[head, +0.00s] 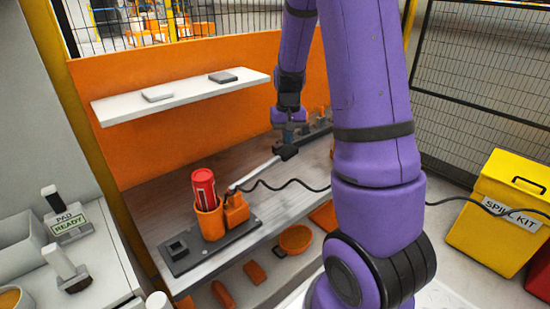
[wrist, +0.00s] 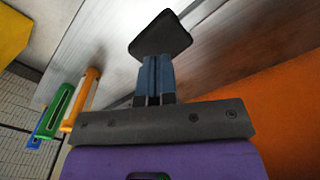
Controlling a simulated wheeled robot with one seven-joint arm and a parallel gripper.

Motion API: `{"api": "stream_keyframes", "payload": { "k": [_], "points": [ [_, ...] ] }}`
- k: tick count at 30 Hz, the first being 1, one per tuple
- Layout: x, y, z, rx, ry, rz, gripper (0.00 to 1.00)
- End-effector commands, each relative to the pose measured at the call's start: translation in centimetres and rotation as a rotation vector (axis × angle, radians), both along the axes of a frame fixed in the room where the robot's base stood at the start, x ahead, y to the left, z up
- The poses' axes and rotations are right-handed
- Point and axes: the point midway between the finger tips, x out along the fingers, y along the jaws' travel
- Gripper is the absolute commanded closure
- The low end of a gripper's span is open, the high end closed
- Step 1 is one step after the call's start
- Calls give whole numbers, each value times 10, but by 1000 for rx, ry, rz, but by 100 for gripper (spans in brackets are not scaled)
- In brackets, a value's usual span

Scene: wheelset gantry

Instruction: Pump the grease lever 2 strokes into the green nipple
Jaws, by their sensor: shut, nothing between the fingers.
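The grease pump stands on a dark base plate (head: 210,248) on the bench, with a red cartridge (head: 204,188) in an orange holder and an orange pump body (head: 236,211) beside it. Its pale lever (head: 258,171) slopes up to the right and ends in a black pad (head: 286,152); the pad also shows in the wrist view (wrist: 160,34). My gripper (head: 289,139) is at the pad. Its blue fingers (wrist: 155,62) are shut with nothing between them, their tips at the pad's edge; I cannot tell whether they touch. A green part (wrist: 58,108) shows left in the wrist view; I cannot tell whether it is the nipple.
An orange part (wrist: 87,98) and a blue part (wrist: 43,128) flank the green one. A black coiled hose (head: 290,187) runs right from the pump, passing behind my arm. A white shelf (head: 185,97) hangs above the bench. A yellow spill kit bin (head: 497,218) stands at right.

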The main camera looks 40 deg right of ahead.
Motion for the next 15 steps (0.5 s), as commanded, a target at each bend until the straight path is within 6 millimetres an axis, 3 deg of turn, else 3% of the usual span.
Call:
{"api": "stream_keyframes", "payload": {
  "k": [15],
  "points": [
    [0,0,-25,1,1,-1,100]
  ]
}}
